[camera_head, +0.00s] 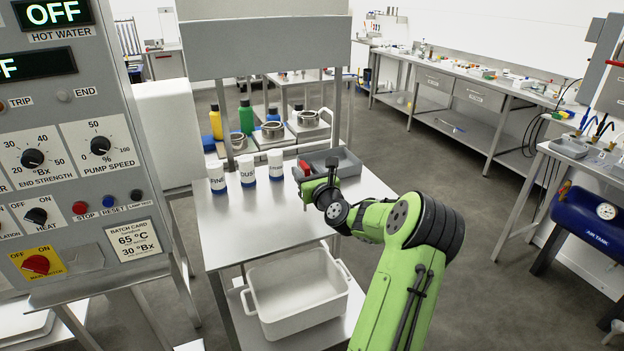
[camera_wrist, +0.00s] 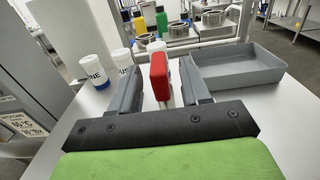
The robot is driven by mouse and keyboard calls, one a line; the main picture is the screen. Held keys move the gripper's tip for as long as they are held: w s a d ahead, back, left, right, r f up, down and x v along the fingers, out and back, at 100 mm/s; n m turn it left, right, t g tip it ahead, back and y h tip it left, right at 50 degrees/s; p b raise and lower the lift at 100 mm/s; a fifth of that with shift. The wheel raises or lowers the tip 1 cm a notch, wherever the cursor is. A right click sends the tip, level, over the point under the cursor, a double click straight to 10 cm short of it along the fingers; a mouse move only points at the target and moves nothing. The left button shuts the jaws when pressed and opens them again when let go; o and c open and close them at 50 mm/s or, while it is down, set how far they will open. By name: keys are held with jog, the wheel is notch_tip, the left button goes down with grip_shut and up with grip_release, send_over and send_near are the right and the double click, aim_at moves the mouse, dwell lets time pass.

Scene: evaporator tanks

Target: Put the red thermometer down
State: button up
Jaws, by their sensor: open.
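The red thermometer (camera_wrist: 159,78) stands upright between the two open fingers of my gripper (camera_wrist: 162,66) in the wrist view. A gap shows on each side of it, wider on the right. In the head view its red top (camera_head: 304,167) shows beside my gripper (camera_head: 312,187), above the steel table (camera_head: 225,225). My gripper hides part of it there. I cannot tell whether its lower end touches the table. A grey tray (camera_head: 348,160) lies on the table just behind my gripper; it is at the right in the wrist view (camera_wrist: 240,72).
White labelled bottles (camera_head: 217,180), (camera_head: 247,172) and (camera_head: 275,165) stand in a row left of my gripper. A white bin (camera_head: 300,292) sits on the shelf below. A control panel (camera_head: 75,150) stands at the left. The table's front left part is clear.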

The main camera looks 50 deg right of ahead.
jog(key=v, duration=1.1)
jog(key=w+a+f+n+g+y, duration=0.1)
jog(key=w+a+n+y, duration=0.2)
jog(key=a+n, duration=0.5)
jog(key=w+a+f+n+g+y, duration=0.1)
jog(key=w+a+n+g+y, duration=0.15)
jog(key=a+n, duration=0.5)
jog(key=w+a+f+n+g+y, duration=0.1)
jog(key=w+a+n+y, duration=0.4)
jog(key=a, duration=0.5)
jog(key=s+a+r+n+g+h, duration=0.1)
jog(key=s+a+n+g, duration=0.2)
jog(key=s+a+n, duration=0.55)
jog(key=s+a+r+n+g, duration=0.1)
jog(key=s+a+n, duration=0.2)
jog(key=s+n, duration=0.3)
jog(key=s+a+r+n+g, duration=0.1)
jog(key=s+a+n, duration=0.2)
jog(key=s+n, duration=0.4)
jog(key=shift+s+a, duration=0.4)
jog(key=shift+s, duration=0.5)
jog(key=shift+r, duration=0.1)
notch_tip(320, 180, up, 7)
jog(key=p, duration=0.6)
jog(key=shift+f, duration=0.25)
